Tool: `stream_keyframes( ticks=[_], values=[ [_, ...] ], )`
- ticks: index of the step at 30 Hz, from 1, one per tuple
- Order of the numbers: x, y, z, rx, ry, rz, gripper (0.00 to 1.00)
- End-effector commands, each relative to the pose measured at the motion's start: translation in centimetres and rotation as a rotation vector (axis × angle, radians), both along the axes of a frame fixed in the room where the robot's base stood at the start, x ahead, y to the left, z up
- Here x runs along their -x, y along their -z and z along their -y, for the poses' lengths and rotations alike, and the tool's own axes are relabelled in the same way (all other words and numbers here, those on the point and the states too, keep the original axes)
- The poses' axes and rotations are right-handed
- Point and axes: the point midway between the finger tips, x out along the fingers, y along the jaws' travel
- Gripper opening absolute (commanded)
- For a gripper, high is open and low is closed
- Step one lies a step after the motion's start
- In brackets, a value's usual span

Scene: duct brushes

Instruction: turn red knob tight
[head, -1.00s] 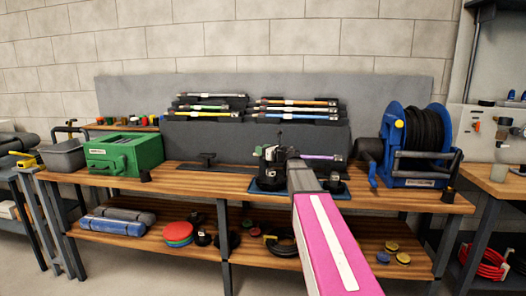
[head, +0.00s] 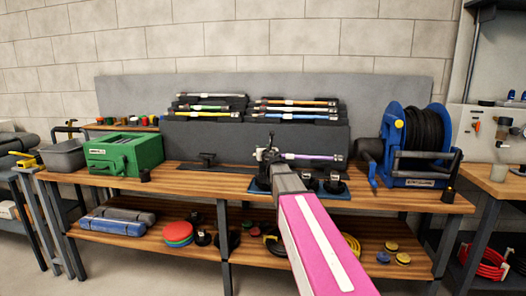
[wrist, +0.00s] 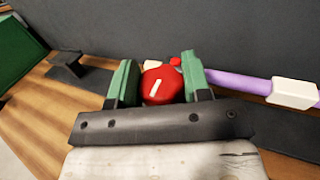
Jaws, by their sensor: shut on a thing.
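In the wrist view the red knob (wrist: 158,88), with a white mark on its face, sits between the green fingers of my gripper (wrist: 158,80). The gripper is shut on the knob's two sides. A purple rod (wrist: 238,82) with a white band (wrist: 293,93) extends to the right beside the knob. In the head view my gripper (head: 267,156) is at the left end of the purple rod (head: 302,156), above the blue mat on the bench. The knob is hidden there by the gripper and my arm.
The wooden bench (head: 190,178) is fairly clear left of the mat. A green box (head: 124,153) stands farther left, a blue hose reel (head: 413,140) to the right. A rack of coloured rods (head: 250,108) stands behind. Black round parts (head: 334,184) sit right of my wrist.

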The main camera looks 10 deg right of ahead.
Motion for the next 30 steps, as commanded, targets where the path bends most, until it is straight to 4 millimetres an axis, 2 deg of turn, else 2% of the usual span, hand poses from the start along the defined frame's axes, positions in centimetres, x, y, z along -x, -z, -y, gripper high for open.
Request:
stream_keyframes(
  ticks=[25,26,27,30],
  values=[
    [0.02,0.04,0.05,0.000,0.040,0.000,0.21],
    [0.01,0.04,0.05,0.000,0.040,0.000,0.54],
    [0.01,0.03,0.05,0.000,0.040,0.000,0.66],
    [0.01,0.03,0.04,0.000,0.040,0.000,0.66]
  ],
)
